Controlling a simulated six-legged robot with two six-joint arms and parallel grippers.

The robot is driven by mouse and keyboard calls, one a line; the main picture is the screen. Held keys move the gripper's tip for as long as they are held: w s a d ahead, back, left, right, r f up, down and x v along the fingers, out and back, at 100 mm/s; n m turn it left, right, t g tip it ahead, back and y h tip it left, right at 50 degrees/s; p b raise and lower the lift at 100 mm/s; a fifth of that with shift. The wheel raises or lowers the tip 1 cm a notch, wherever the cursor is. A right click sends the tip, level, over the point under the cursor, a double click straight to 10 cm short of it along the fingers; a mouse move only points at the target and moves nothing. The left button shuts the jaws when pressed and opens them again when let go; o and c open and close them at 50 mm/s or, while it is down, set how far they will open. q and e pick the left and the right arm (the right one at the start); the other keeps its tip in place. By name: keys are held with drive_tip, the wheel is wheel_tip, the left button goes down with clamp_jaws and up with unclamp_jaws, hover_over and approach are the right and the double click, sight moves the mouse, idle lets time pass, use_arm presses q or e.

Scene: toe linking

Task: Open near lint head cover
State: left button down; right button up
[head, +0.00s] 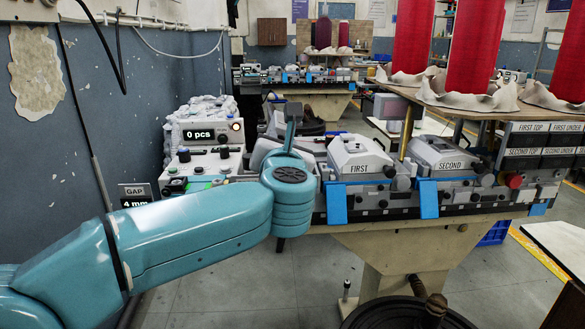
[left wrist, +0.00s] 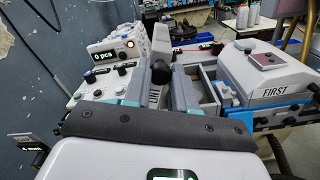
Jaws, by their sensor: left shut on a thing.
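My left gripper (head: 290,136) reaches in over the near left end of the toe-linking machine, with its teal wrist in front of it. In the left wrist view the gripper (left wrist: 163,82) is shut on a dark round knob (left wrist: 161,71). A grey upright piece (left wrist: 161,44) rises just behind the knob and looks like the near lint head cover standing up; it also shows above the gripper in the head view (head: 293,110). An open grey box-like housing (left wrist: 208,88) lies just right of the fingers. The wrist hides much of the near head. My right gripper is not in view.
A control panel (head: 205,134) reading "0 pcs" stands close at left, with a GAP display (head: 136,194) below. The FIRST head (head: 362,152) and SECOND head (head: 443,156) sit to the right. Red yarn cones (head: 475,45) stand behind. Floor in front is partly clear.

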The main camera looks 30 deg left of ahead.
use_arm(q)
drive_tip(key=s+a+n+b, duration=0.1)
drive_tip(key=n+b, duration=0.1)
drive_tip(key=s+a+n+b, duration=0.1)
drive_tip(key=a+n+b, duration=0.1)
drive_tip(key=shift+s+n, duration=0.1)
drive_tip(key=shift+n, duration=0.2)
drive_tip(key=shift+b, duration=0.3)
drive_tip(key=c, duration=0.9)
unclamp_jaws()
drive_tip(key=p+v, duration=0.1)
drive_tip(key=v, duration=1.5)
drive_tip(key=shift+s+d, duration=0.15)
